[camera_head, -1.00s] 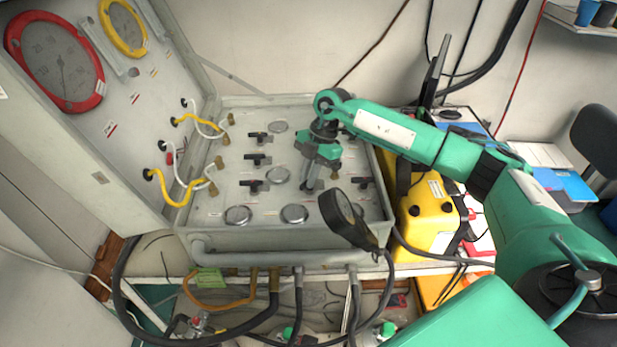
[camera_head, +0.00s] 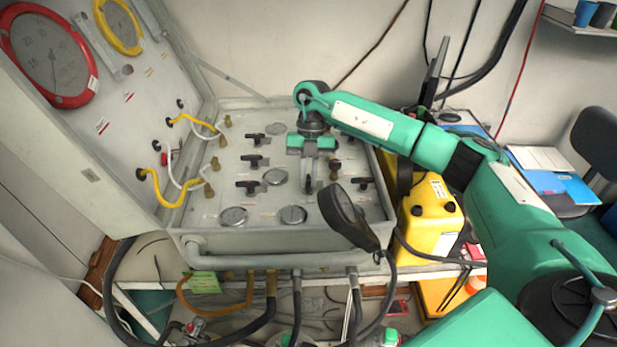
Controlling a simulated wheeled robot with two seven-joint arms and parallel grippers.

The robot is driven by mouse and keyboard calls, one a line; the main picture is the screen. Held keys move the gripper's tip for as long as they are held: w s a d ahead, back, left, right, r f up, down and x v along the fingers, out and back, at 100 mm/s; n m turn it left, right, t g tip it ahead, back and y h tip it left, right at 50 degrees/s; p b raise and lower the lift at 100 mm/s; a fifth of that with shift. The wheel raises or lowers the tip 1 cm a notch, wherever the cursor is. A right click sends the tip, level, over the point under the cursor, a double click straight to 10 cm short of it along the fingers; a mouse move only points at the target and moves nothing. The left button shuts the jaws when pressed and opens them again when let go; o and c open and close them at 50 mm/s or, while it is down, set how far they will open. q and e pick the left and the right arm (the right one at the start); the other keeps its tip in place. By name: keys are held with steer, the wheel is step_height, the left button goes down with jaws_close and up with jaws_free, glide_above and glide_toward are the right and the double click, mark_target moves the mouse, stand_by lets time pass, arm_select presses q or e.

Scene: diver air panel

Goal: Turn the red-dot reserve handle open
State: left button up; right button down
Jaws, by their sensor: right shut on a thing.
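The grey air panel (camera_head: 330,212) lies in an open case, with black T-shaped handles on its top. One column of handles, including a middle one (camera_head: 252,161), is on the left. Others, such as the front right handle (camera_head: 362,183), are on the right. My right gripper (camera_head: 308,183) points down at the middle of the panel. It is shut on a dark handle, mostly hidden by the fingers. I cannot make out a red dot on it. My left gripper is not in view.
The open lid with a red gauge (camera_head: 52,55) rises at the left. A yellow case (camera_head: 430,220) stands to the right.

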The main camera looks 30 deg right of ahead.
stand_by(0.3)
steer(key=c, duration=1.5)
jaws_free()
steer(key=shift+o, duration=0.2)
steer(key=shift+r, duration=0.1)
steer(key=shift+w+d+r, duration=0.1)
steer(key=shift+w+r, duration=0.05)
steer(key=shift+r, duration=0.1)
steer(key=b+v, duration=0.2)
steer(key=v, duration=0.4)
steer(key=shift+w+r, duration=0.2)
steer(key=shift+r, duration=0.1)
steer(key=v, duration=0.6)
steer(key=shift+r, duration=0.25)
